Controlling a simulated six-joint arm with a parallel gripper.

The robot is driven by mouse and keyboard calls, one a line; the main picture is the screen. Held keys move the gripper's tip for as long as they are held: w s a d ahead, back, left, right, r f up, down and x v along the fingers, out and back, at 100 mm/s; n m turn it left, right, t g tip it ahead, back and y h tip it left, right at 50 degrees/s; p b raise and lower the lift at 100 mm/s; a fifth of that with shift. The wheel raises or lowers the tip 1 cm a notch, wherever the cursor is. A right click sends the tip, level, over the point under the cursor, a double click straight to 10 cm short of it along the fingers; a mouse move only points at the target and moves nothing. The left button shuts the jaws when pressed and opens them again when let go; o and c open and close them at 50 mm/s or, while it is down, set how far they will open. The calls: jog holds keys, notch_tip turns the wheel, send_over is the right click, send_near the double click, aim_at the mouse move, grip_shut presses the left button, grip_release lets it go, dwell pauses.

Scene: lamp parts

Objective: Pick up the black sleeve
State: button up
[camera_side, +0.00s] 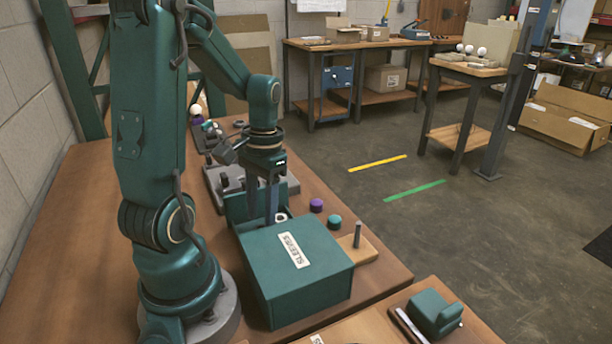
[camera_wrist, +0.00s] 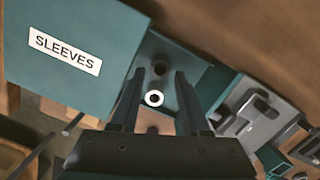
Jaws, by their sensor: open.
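The teal bin labelled SLEEVES (camera_side: 297,275) stands on the bench, and its label side (camera_wrist: 65,50) fills the upper left of the wrist view. Beside the label side, the wrist view looks into its teal opening. Small round parts lie there: a white ring-shaped sleeve (camera_wrist: 153,98) and dark round pieces behind it, one of which looks like the black sleeve (camera_wrist: 159,67). My gripper (camera_wrist: 158,74) is open and empty, its fingertips either side of the dark pieces. Depth between tips and sleeve is unclear. In the side view, my gripper (camera_side: 271,215) points down behind the label side, which hides the sleeves.
Purple (camera_side: 316,205) and teal (camera_side: 335,221) caps stand right of the bin. A wooden base with an upright dark peg (camera_side: 357,235) is close by. A grey fixture (camera_side: 222,185) sits behind the gripper. A teal block (camera_side: 434,312) lies at front right.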

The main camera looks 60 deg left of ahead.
jog(key=shift+s+d+f, duration=0.1)
jog(key=shift+s+f, duration=0.05)
jog(key=shift+f, duration=1)
jog(key=shift+s+f, duration=0.1)
jog(key=shift+f, duration=1)
grip_shut()
